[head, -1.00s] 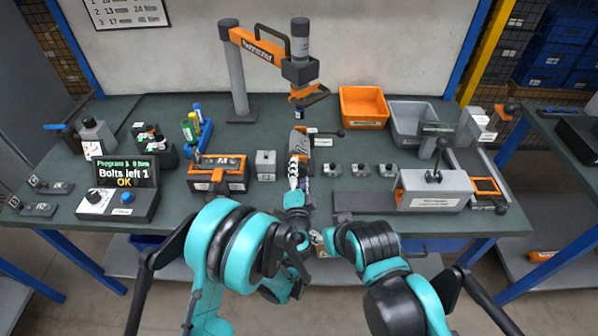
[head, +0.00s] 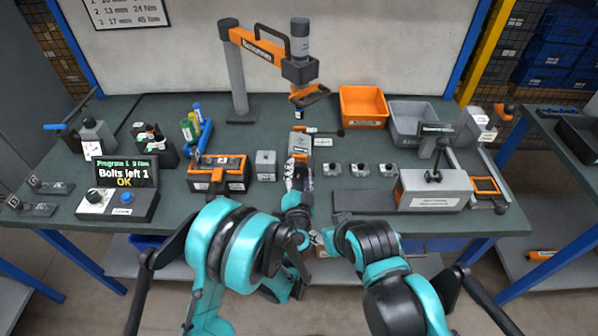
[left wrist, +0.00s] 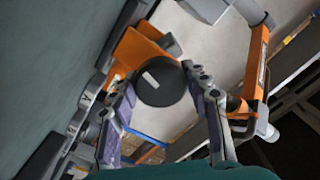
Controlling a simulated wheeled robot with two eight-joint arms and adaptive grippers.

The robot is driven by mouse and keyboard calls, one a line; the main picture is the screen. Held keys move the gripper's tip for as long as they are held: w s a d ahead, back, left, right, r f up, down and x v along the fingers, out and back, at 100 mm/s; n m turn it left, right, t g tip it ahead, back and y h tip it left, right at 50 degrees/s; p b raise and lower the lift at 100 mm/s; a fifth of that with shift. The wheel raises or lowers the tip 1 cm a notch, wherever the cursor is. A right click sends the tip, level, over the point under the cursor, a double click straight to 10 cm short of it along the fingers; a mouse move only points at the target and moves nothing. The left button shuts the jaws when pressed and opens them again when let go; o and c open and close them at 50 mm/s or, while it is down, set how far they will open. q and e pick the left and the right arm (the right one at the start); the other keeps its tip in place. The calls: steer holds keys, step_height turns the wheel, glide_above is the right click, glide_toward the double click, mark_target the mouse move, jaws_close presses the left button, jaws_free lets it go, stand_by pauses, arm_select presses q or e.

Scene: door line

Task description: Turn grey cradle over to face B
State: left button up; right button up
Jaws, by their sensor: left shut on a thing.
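The cradle (head: 299,143), with an orange and grey body and a white label, stands mid-bench under the overhead arm. A dark lever with a round end sticks out to its right. My left gripper (head: 297,174) reaches it from the near side and covers its front. In the left wrist view, the fingers of my left gripper (left wrist: 160,96) are shut on a round black knob (left wrist: 160,80) with a white mark. Orange bodywork of the cradle (left wrist: 132,50) shows behind it. Which face is up cannot be read.
An orange overhead tool arm (head: 262,45) hangs just behind the cradle. A grey block (head: 265,165) stands to the left and several small grey blocks (head: 360,169) to the right.

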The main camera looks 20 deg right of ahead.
arm_select(q)
steer(key=o, duration=1.2)
steer(key=shift+w, duration=0.1)
steer(key=shift+c, duration=0.2)
